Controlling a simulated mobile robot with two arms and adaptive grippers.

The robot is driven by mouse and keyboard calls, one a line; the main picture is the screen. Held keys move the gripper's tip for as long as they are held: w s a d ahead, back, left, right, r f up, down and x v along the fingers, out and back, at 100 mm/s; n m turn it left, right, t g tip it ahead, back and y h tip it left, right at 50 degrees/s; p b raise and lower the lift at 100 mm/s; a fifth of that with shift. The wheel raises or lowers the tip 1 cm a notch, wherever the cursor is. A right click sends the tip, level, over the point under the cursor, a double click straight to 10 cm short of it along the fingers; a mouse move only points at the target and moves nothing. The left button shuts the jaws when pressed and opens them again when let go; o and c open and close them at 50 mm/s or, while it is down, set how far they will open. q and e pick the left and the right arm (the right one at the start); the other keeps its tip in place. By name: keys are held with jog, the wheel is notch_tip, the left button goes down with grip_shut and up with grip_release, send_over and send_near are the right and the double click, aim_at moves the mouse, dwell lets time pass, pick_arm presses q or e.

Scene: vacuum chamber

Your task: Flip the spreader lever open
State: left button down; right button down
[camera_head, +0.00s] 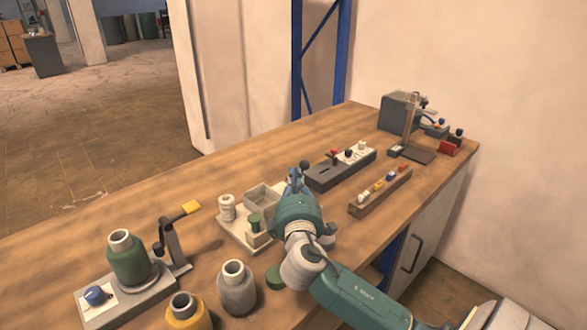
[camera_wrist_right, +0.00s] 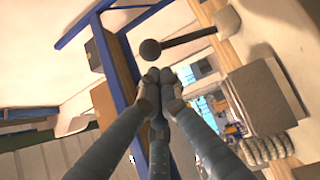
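A lever with a dark ball knob (camera_wrist_right: 150,50) and a straight rod stands out from a pale base in the right wrist view. I take it for the spreader lever; in the head view I cannot make it out, probably hidden by my right gripper. My right gripper (camera_head: 297,172) is over the far side of the pale fixture board (camera_head: 232,239). In the right wrist view its fingertips (camera_wrist_right: 159,75) are together, just below the knob, with nothing visible between them. I cannot tell if they touch the knob. My left gripper is not in view.
The board carries a grey open box (camera_head: 262,197), a white ribbed cylinder (camera_head: 227,207) and a green-topped part (camera_head: 254,222). A dark switch block (camera_head: 325,177) and a wooden rack (camera_head: 381,192) stand to the right. Several spools and a yellow-handled crank (camera_head: 191,207) stand left.

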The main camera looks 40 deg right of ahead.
jog(key=v, duration=0.8)
jog(key=shift+r, duration=0.15)
jog(key=shift+a, duration=0.1)
